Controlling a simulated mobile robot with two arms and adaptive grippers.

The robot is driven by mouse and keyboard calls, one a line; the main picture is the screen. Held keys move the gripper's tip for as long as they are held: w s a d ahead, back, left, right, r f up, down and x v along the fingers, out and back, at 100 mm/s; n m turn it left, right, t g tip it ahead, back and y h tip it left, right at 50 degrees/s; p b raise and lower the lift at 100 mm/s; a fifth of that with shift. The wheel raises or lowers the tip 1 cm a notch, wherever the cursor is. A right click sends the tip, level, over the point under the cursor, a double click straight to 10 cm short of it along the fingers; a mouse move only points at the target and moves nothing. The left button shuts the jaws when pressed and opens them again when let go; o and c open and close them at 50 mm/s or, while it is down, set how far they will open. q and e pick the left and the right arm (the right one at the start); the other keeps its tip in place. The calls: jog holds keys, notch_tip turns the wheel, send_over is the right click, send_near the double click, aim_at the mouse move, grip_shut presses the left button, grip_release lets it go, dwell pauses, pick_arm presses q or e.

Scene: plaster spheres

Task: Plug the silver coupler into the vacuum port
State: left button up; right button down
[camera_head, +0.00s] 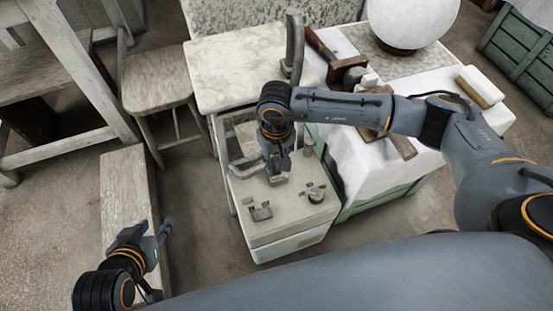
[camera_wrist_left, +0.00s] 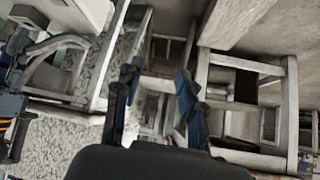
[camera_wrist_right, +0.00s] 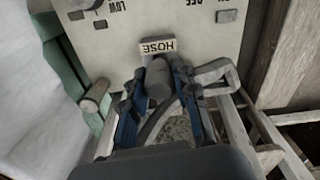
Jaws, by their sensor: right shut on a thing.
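The vacuum unit (camera_head: 285,222) is a pale box with a beige top, low in the middle of the head view. Its HOSE label (camera_wrist_right: 158,46) shows upside down in the right wrist view. My right gripper (camera_head: 278,172) points down over the unit's far part. In the right wrist view, my right gripper (camera_wrist_right: 158,85) is shut on a grey cylindrical coupler (camera_wrist_right: 159,78), close by the label. The vacuum port is not clearly visible, so I cannot tell whether the coupler touches it. My left gripper (camera_wrist_left: 157,78) is open and empty, low at the left in the head view.
A grey tube (camera_head: 294,45) rises by the stone-topped table (camera_head: 235,70). The unit's top carries a knob (camera_head: 316,193) and a switch (camera_head: 261,212). A white-draped crate (camera_head: 350,170) with tools stands close at right. A stool (camera_head: 158,75) and bench (camera_head: 125,185) stand left.

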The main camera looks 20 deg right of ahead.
pick_arm(q)
jog(key=shift+w+d+r+t, duration=0.2)
jog(key=shift+w+r+t, duration=0.2)
jog(key=shift+w+r, duration=0.15)
jog(key=shift+w+d+r+t, duration=0.2)
jog(key=shift+w+r+t, duration=0.2)
jog(key=shift+w, duration=0.15)
jog(key=shift+s+f+b, duration=0.1)
jog(key=shift+f+b, duration=0.1)
jog(key=shift+b, duration=0.1)
jog(key=shift+h, duration=0.3)
jog(key=shift+w+d+r+t, duration=0.2)
jog(key=shift+w+r+t, duration=0.15)
jog(key=shift+w+r, duration=0.15)
jog(key=shift+w+d+r+t, duration=0.2)
jog(key=shift+w+r+t, duration=0.2)
jog(key=shift+r, duration=0.1)
